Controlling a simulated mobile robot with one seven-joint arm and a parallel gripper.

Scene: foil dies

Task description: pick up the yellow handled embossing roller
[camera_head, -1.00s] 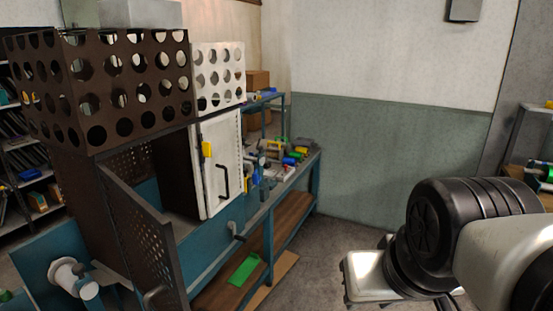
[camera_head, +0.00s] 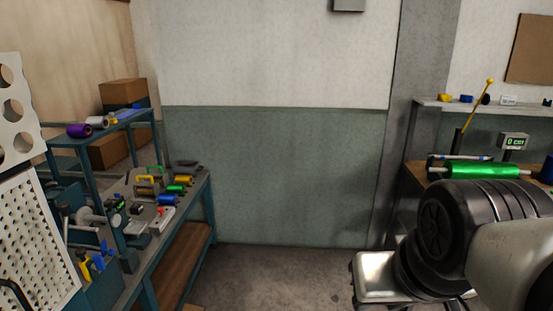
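I cannot pick out the yellow handled embossing roller for certain. A small item with a yellow handle-like top (camera_head: 147,181) is on the blue-framed workbench (camera_head: 150,283) at left, among other tools; it is too small to tell if it is the roller. A yellow and dark tool (camera_head: 84,272) shows lower left, beside the white perforated panel. Black and white links of my arm fill the lower right.
Green, blue and gold rolls (camera_head: 176,190) lie on the workbench. A raised shelf (camera_head: 62,140) holds purple and white rolls and boxes. At right, a wooden-topped bench (camera_head: 420,176) carries a large green roll (camera_head: 483,171). The floor between (camera_head: 280,275) is clear.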

